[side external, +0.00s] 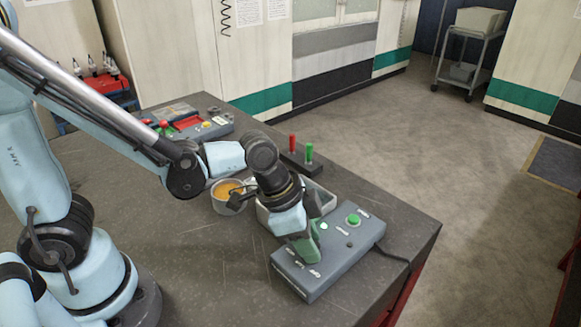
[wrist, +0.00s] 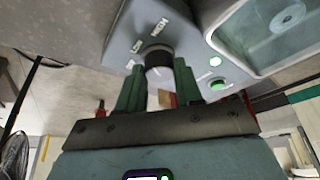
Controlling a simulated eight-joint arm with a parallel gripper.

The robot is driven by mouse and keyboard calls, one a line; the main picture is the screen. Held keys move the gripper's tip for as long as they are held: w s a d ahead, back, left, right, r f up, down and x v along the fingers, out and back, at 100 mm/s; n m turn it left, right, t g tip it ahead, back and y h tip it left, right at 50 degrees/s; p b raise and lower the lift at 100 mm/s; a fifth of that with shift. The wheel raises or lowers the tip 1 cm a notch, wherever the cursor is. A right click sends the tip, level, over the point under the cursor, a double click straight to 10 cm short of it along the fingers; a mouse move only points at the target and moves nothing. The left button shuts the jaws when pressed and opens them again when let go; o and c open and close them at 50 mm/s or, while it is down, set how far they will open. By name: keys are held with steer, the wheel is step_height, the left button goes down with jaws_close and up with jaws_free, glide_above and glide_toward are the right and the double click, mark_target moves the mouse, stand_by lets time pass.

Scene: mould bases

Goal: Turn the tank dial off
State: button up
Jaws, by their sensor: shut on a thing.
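The grey control box (side external: 349,262) sits near the table's right corner. My gripper (side external: 311,252) points down onto the box and hides the dial in the side view. In the wrist view, the two green fingers of my gripper (wrist: 158,72) stand on either side of the dial, shut on it. The dial's pointer mark is not visible, so I cannot tell its setting.
A green button (side external: 353,219) is on the same box. A grey tray (side external: 322,197) and a pot with orange contents (side external: 226,189) stand just behind. Red and green levers (side external: 300,155) and another control box (side external: 203,124) are farther back.

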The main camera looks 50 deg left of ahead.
steer(key=n, duration=0.2)
steer(key=n+t+y, duration=0.1)
steer(key=n, duration=0.1)
steer(key=shift+s+d+n, duration=0.1)
steer(key=shift+d+n, duration=0.05)
steer(key=shift+n, duration=0.15)
steer(key=n+y, duration=0.2)
steer(key=n, duration=0.2)
steer(key=shift+d+n, duration=0.1)
steer(key=shift+n, duration=0.2)
steer(key=n+y, duration=0.2)
steer(key=n, duration=0.2)
steer(key=shift+d+n, duration=0.1)
steer(key=shift+n, duration=0.2)
steer(key=shift+n+g+y, duration=0.5)
steer(key=shift+n+y, duration=0.1)
steer(key=shift+n, duration=1.3)
steer(key=o, duration=1)
steer(key=shift+d+r, duration=0.1)
